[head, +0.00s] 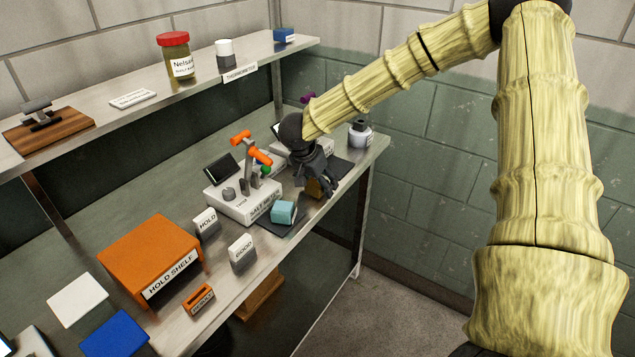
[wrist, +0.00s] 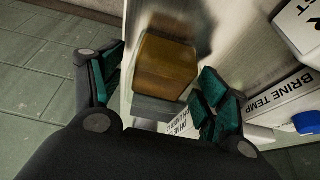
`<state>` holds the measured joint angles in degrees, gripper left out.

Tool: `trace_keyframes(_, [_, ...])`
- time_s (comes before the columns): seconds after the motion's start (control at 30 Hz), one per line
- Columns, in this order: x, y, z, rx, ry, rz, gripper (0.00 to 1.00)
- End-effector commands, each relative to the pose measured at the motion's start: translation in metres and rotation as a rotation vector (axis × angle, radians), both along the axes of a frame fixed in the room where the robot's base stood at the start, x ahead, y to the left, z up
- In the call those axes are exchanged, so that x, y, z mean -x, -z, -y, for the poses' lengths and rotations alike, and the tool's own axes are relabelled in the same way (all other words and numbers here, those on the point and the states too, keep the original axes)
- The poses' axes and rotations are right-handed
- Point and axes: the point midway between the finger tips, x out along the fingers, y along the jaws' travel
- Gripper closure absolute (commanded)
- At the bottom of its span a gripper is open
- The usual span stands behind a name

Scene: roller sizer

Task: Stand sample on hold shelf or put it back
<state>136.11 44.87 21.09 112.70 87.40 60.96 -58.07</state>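The orange hold shelf (head: 150,248) stands on the bench at the front left, with a "HOLD SHELF" label on its front edge; its top is bare. An amber-brown block (head: 315,188) is at the bench's right front edge, partly hidden by my gripper (head: 322,176). In the wrist view the same block (wrist: 165,65) lies between the spread fingers of my gripper (wrist: 160,88), with gaps visible at its sides. A teal block (head: 283,212) sits on a dark pad in front of the salt meter (head: 243,200). Which block is the sample, I cannot tell.
White HOLD (head: 205,222) and GOOD (head: 241,252) tags stand between the shelf and the meter. A small orange labelled holder (head: 199,299), a white square (head: 77,300) and a blue square (head: 115,335) lie nearer. An upper metal shelf (head: 160,110) runs above the bench.

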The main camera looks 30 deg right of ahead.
Motion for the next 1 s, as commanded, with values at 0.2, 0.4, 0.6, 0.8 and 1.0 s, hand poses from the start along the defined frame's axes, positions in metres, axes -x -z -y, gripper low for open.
trace_keyframes(0.2, [0.000, 0.000, 0.000, 0.000, 0.000, 0.000, 0.25])
trace_keyframes(0.4, [0.001, -0.013, -0.004, 0.001, -0.001, 0.002, 0.25])
trace_keyframes(0.6, [0.005, -0.043, -0.015, 0.001, 0.000, 0.004, 0.25])
trace_keyframes(0.8, [0.011, -0.076, -0.028, 0.001, -0.001, 0.003, 0.25])
trace_keyframes(1.0, [0.015, -0.102, -0.038, 0.000, 0.000, 0.002, 0.25])
